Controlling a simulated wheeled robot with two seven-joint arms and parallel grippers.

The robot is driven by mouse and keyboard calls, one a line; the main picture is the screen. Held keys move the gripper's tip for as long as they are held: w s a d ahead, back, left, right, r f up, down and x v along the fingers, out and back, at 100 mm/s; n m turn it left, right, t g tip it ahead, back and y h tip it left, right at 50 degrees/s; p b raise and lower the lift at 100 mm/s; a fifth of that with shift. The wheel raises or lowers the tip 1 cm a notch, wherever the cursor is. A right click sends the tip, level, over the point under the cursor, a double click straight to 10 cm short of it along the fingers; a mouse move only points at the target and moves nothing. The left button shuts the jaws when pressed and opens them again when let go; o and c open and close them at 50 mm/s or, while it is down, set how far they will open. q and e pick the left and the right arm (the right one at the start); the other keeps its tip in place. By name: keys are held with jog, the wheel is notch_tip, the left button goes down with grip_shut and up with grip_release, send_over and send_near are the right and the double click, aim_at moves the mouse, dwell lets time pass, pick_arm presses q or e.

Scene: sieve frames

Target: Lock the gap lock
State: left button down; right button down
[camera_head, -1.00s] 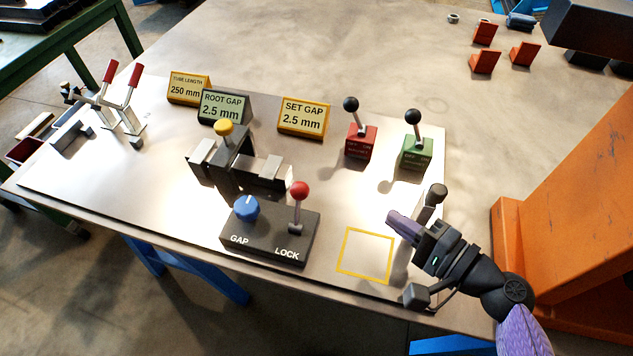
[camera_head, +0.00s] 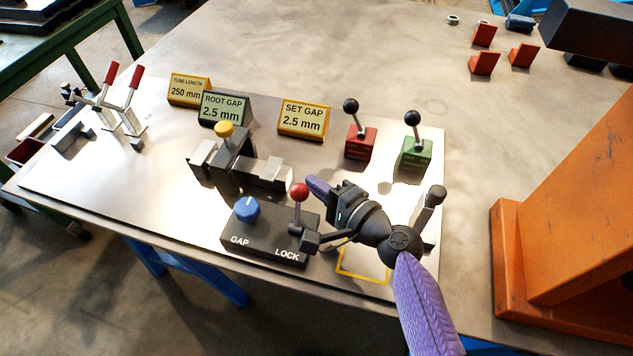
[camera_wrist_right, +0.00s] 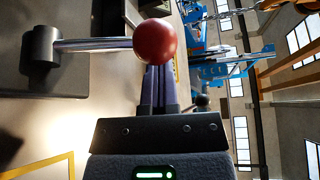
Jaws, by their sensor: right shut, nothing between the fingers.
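The gap lock is a lever with a red ball knob (camera_head: 299,191) on the black control box (camera_head: 262,240), above the word LOCK. The lever stands about upright in the head view. The blue GAP knob (camera_head: 246,208) is at the box's left. My right gripper (camera_head: 316,185) is shut and empty, with its purple fingertips just right of the red ball and apparently slightly behind it. In the right wrist view the red ball (camera_wrist_right: 155,42) hides part of the shut fingers (camera_wrist_right: 160,90); I cannot tell whether they touch. My left gripper is not in view.
Displays read ROOT GAP 2.5 mm (camera_head: 225,109) and SET GAP 2.5 mm (camera_head: 303,119). A red-based lever (camera_head: 361,142) and a green-based lever (camera_head: 415,153) stand behind my right gripper. A yellow square outline (camera_head: 345,272) is partly under my arm. An orange machine (camera_head: 570,230) stands at right.

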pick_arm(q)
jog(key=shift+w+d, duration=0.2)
pick_arm(e)
jog(key=shift+s, duration=0.15)
